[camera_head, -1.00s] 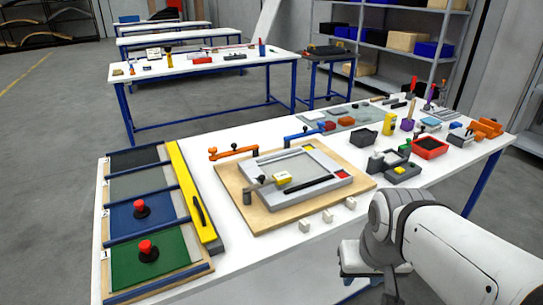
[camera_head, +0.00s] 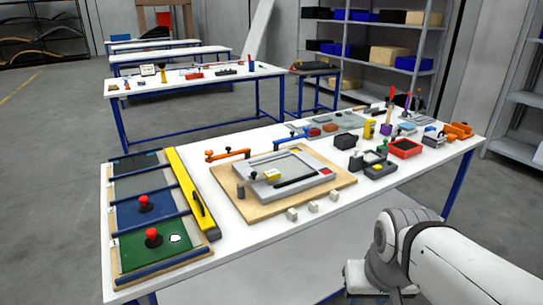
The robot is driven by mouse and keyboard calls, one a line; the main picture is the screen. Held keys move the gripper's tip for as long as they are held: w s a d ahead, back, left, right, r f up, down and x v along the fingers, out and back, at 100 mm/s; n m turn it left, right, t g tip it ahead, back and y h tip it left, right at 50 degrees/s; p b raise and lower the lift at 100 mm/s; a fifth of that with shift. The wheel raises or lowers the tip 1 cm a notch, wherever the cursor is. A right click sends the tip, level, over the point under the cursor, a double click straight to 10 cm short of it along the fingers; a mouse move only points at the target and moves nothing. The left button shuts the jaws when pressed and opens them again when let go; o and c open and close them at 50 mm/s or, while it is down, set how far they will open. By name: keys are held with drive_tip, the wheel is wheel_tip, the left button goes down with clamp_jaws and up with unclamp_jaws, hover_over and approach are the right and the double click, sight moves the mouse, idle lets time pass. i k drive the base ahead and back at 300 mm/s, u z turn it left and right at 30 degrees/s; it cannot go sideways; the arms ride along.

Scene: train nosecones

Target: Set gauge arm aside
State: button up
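An orange arm (camera_head: 228,154) on the table lies along the back left edge of a wooden board (camera_head: 228,188). A blue arm (camera_head: 290,138) lies behind the board; I cannot tell which of the two is the gauge arm. On the board is a grey frame (camera_head: 300,188) with a small yellow block (camera_head: 272,175) at its left and a dark bar inside. A short grey post (camera_head: 241,191) stands at the board's left.
A rack of coloured panels (camera_head: 140,186) with two red-topped knobs and a long yellow bar (camera_head: 190,190) fill the table's left. Small pale blocks (camera_head: 313,207) lie along the front. A red bin (camera_head: 405,148) and tools crowd the right. Bare tabletop (camera_head: 250,255) is free in front.

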sight(273, 175)
drive_tip(key=z, duration=0.3)
drive_tip(key=i, duration=1.15)
drive_tip(key=u, duration=0.35)
